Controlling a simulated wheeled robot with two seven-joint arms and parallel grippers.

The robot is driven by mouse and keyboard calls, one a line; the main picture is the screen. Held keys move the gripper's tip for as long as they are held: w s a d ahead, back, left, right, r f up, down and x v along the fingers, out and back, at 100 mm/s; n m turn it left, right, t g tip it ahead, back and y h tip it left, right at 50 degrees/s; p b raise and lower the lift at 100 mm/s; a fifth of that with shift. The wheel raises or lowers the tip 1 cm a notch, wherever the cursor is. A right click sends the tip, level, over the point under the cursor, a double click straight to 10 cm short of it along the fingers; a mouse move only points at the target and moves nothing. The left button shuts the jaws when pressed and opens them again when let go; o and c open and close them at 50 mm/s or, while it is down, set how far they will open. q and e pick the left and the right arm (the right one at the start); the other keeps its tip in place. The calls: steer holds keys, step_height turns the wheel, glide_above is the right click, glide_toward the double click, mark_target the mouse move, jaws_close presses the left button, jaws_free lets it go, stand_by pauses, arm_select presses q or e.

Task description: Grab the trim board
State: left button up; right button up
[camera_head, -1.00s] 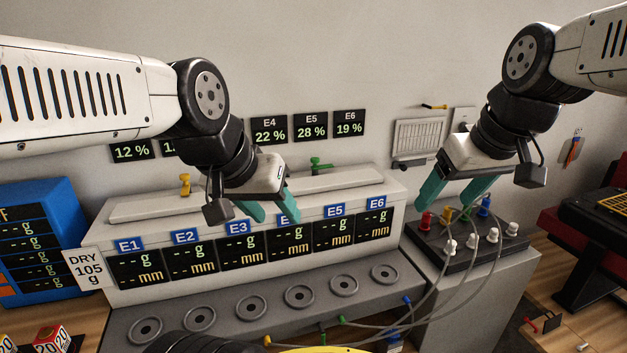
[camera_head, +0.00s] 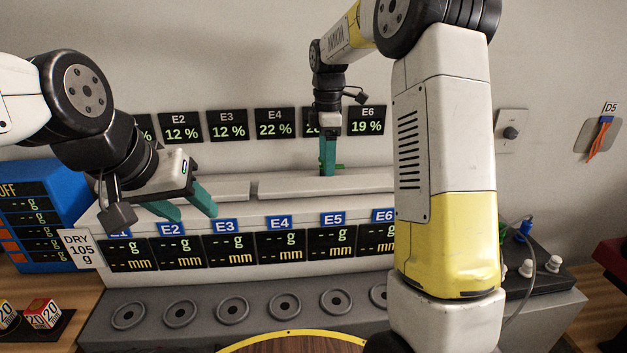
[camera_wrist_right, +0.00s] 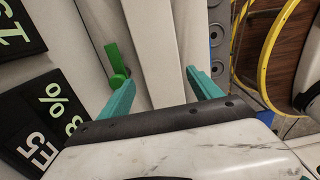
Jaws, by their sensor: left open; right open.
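No object is clearly labelled as the trim board. A black board (camera_head: 547,272) with white knobs and a blue plug sits on a grey stand at the right of the head view, partly hidden behind my right arm; I cannot tell if it is the trim board. My left gripper (camera_head: 187,208) is open and empty, in front of the panel above the E1 and E2 displays. My right gripper (camera_head: 327,172) is over the panel's top near the wall. The right wrist view shows its fingers (camera_wrist_right: 159,76) apart and empty, one tip close to a green handle (camera_wrist_right: 117,63).
The long grey panel (camera_head: 150,283) has a row of round ports along its front. A blue readout box (camera_head: 40,190) stands at the left. A yellow-rimmed round wooden surface (camera_head: 285,343) is at the front. An orange tool (camera_head: 600,135) hangs on the wall at right.

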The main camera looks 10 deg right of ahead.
mark_target(327, 182)
step_height(327, 182, down, 6)
steer(key=shift+d+f, duration=0.1)
steer(key=shift+d, duration=0.05)
steer(key=c, duration=1.2)
steer(key=shift+c, duration=0.7)
